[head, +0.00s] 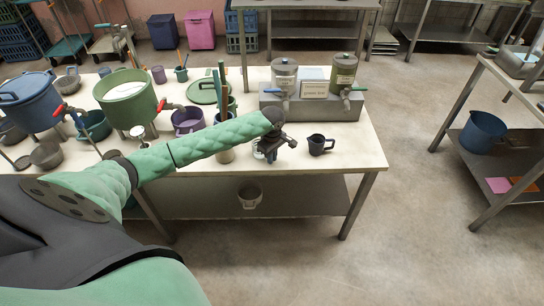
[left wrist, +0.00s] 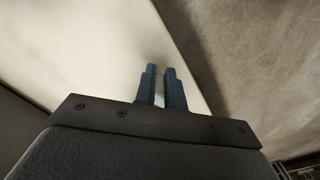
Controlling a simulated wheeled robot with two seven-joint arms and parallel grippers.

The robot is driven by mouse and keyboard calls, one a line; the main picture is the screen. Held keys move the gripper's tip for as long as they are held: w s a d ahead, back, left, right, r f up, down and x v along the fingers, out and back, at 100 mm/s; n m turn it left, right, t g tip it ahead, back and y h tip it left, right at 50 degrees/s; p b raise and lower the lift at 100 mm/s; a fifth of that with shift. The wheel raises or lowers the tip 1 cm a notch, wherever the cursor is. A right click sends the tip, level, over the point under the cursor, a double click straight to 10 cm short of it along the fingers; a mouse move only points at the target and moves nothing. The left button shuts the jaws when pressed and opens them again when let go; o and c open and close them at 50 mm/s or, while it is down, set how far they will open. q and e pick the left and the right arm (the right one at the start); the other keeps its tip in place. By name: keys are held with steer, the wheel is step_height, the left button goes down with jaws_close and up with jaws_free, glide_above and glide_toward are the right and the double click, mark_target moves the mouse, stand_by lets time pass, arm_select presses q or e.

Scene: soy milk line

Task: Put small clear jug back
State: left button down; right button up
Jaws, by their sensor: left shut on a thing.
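My left arm reaches across the table from the left in the head view. My left gripper (head: 281,141) is at the table's front edge, shut on the small clear jug (head: 258,151). The jug shows as a pale, see-through shape just beneath and left of the gripper, mostly hidden by it. Whether it touches the table top is unclear. In the left wrist view the two fingers (left wrist: 164,84) are close together with a narrow gap, and the jug itself is hard to make out. My right gripper is not in view.
A dark jug (head: 319,144) stands just right of my left gripper. Behind is a grey stand (head: 313,103) with two dispensers. A green pot (head: 127,98), a blue pot (head: 27,99) and a purple pot (head: 187,120) stand to the left. The table's right front corner is bare.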

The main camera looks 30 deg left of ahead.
arm_select(q)
steer(key=c, duration=1.8)
jaws_free()
steer(key=o, duration=0.3)
